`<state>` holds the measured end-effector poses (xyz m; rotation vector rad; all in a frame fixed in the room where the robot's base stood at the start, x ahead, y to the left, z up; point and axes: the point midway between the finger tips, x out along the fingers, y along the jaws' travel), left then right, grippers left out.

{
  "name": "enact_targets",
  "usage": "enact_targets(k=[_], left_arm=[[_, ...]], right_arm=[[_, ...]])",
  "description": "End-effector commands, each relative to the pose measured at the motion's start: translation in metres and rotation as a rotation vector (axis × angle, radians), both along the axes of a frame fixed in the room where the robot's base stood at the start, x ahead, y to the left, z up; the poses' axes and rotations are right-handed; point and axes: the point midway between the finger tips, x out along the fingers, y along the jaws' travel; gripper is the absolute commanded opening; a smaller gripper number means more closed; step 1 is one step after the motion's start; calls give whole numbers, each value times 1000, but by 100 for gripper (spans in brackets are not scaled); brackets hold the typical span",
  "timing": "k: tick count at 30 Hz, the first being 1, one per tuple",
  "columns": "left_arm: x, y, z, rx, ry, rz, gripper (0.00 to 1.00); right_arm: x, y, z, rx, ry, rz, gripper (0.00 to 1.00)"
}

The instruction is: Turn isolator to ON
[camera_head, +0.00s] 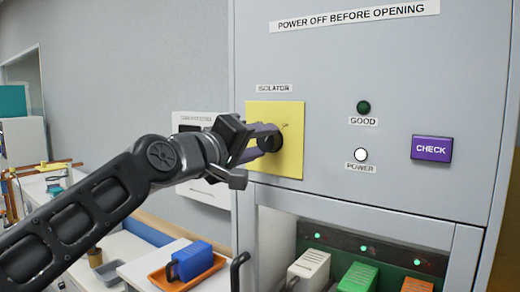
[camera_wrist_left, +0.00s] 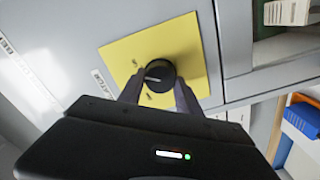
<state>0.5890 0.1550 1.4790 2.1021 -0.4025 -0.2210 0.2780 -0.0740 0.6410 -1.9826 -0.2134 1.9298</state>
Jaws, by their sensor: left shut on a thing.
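The isolator is a dark round knob (camera_wrist_left: 159,78) on a yellow square plate (camera_head: 293,150) on the grey cabinet front, under an "ISOLATOR" label. A pale mark runs across the knob's face in the left wrist view. My left gripper (camera_head: 262,140) comes in from the left and is shut on the knob; in the left wrist view its fingers (camera_wrist_left: 157,95) are on either side of it. The gripper hides part of the knob in the head view. Small lettering on the plate is too blurred to read surely. My right gripper is not in view.
Right of the plate are a dark green "GOOD" lamp (camera_head: 364,107), a white "POWER" lamp (camera_head: 361,155) and a purple "CHECK" button (camera_head: 432,149). Below is an open bay with white (camera_head: 310,270), green (camera_head: 358,278) and orange modules. A blue module (camera_head: 191,262) sits in an orange tray at lower left.

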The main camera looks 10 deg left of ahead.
Motion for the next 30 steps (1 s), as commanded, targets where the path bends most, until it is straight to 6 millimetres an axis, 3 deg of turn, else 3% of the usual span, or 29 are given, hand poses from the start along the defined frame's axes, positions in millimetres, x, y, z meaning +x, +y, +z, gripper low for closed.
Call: enact_targets(k=[12, 27, 28, 30], left_arm=[[0, -1, -3, 204, -75, -2, 0], [1, -1, -2, 227, -84, -2, 0], [1, -1, -2, 227, -84, -2, 42], [1, -1, -2, 226, -84, -1, 48]], right_arm=[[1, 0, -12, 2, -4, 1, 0], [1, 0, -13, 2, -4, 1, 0], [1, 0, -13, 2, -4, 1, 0], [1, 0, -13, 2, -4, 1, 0]])
